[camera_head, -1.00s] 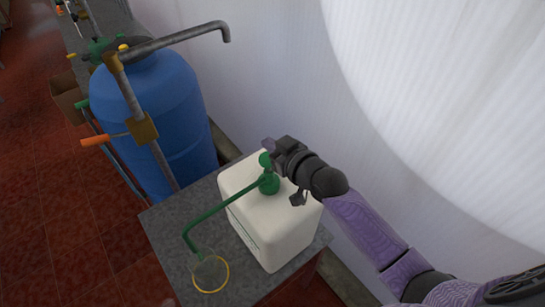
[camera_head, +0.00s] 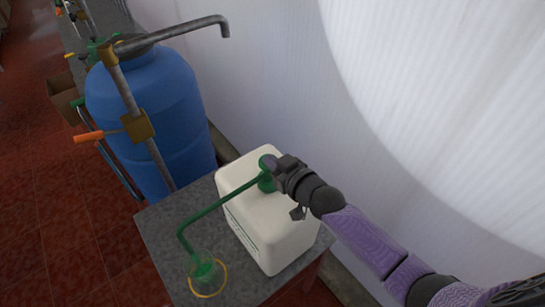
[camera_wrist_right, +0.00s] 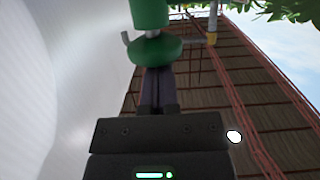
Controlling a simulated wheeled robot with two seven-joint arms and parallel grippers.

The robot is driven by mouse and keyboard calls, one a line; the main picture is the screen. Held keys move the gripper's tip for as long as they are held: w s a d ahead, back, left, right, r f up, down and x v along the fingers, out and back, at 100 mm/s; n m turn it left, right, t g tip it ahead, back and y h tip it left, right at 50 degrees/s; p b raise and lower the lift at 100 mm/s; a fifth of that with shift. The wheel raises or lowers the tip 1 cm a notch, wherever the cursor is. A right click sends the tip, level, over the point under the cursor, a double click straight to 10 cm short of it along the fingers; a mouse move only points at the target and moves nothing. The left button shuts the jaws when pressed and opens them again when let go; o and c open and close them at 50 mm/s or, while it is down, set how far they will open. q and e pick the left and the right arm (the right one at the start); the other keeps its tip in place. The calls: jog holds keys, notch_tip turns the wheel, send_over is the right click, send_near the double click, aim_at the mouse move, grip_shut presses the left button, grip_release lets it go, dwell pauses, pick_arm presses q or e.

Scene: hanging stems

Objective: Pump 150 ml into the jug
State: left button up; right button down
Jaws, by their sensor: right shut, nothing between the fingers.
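The white canister (camera_head: 285,225) stands on a grey table, with a green pump (camera_head: 266,176) on top. Its long green spout (camera_head: 215,207) reaches down to the left, ending over the jug (camera_head: 208,278). The jug is small and clear with a yellow rim, and green shows inside it; the amount cannot be read. My right gripper (camera_head: 272,168) is shut and empty, its fingertips at the pump head. In the right wrist view the shut fingers (camera_wrist_right: 158,90) meet the green pump's disc (camera_wrist_right: 155,50). My left gripper is out of view.
A large blue barrel (camera_head: 155,110) with a metal pipe and orange-handled lever (camera_head: 90,136) stands behind left. The grey table (camera_head: 165,235) has bare room left of the canister. A white curved wall rises behind and to the right.

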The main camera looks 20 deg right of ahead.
jog(key=shift+r+p, duration=0.35)
jog(key=shift+p, duration=0.2)
notch_tip(320, 180, up, 4)
jog(key=p, duration=0.3)
jog(key=shift+w+r+p, duration=0.1)
jog(key=shift+p, duration=0.25)
jog(key=f+v, duration=0.1)
jog(key=v, duration=0.9)
jog(key=r+b, duration=0.1)
jog(key=b, duration=0.1)
jog(key=r+b, duration=0.1)
jog(key=b, duration=0.2)
jog(key=r+b, duration=0.1)
jog(key=b, duration=0.2)
jog(key=shift+d+r, duration=0.3)
